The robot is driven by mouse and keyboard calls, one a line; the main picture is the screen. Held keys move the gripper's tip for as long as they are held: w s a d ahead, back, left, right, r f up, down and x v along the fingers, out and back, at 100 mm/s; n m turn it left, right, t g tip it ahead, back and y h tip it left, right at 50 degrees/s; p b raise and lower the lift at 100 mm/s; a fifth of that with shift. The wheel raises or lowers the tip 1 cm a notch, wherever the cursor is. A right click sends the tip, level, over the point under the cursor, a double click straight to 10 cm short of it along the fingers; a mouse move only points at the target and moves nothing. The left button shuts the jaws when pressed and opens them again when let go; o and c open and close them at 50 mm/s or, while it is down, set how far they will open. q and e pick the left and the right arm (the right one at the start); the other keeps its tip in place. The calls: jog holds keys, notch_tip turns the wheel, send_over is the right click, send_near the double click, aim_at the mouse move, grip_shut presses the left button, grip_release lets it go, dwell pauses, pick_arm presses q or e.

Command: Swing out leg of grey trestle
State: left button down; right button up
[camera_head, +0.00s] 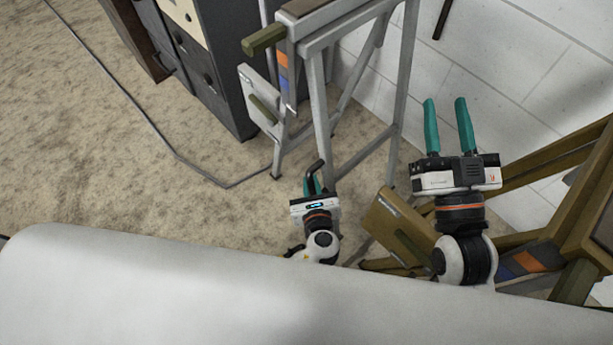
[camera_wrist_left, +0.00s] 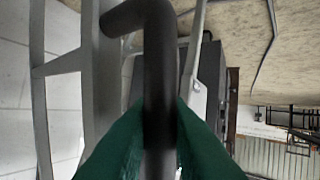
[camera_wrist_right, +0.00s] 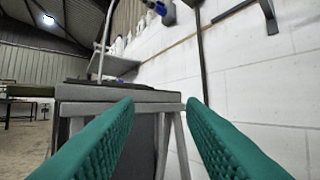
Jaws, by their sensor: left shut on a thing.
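The grey trestle (camera_head: 320,110) stands upright at the top centre of the head view, with slanting legs and crossbars. Its grey legs also show at the left of the left wrist view (camera_wrist_left: 38,90). My left gripper (camera_head: 313,183) is shut on a black bent handle (camera_wrist_left: 157,70), low in front of the trestle's near leg. The handle's tip (camera_head: 316,166) shows above the fingers in the head view. My right gripper (camera_head: 447,125) is open and empty, right of the trestle. Its spread fingers show in the right wrist view (camera_wrist_right: 160,135).
A brown trestle (camera_head: 575,150) stands close at the right, behind and beside my right arm. A dark drawer cabinet (camera_head: 215,80) is at the upper left. A cable (camera_head: 130,110) lies on the carpet (camera_head: 90,170). A white tiled wall (camera_head: 530,50) is behind. Carpet at left is mostly clear.

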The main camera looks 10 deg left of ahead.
pick_arm(q)
jog(key=shift+s+d, duration=0.25)
jog(key=shift+d, duration=0.2)
pick_arm(e)
jog(key=shift+w+f+g+h, duration=0.2)
jog(key=shift+f+g, duration=0.05)
jog(key=shift+f, duration=0.15)
jog(key=shift+w+f+g+h, duration=0.15)
jog(key=shift+f+g+h, duration=0.1)
jog(key=shift+f, duration=0.15)
pick_arm(q)
jog(key=c, duration=1.6)
grip_release()
jog(key=shift+o, duration=1.2)
pick_arm(e)
jog(key=shift+s+d, duration=0.15)
pick_arm(q)
jog(key=shift+a, duration=0.1)
jog(key=shift+s+r, duration=0.1)
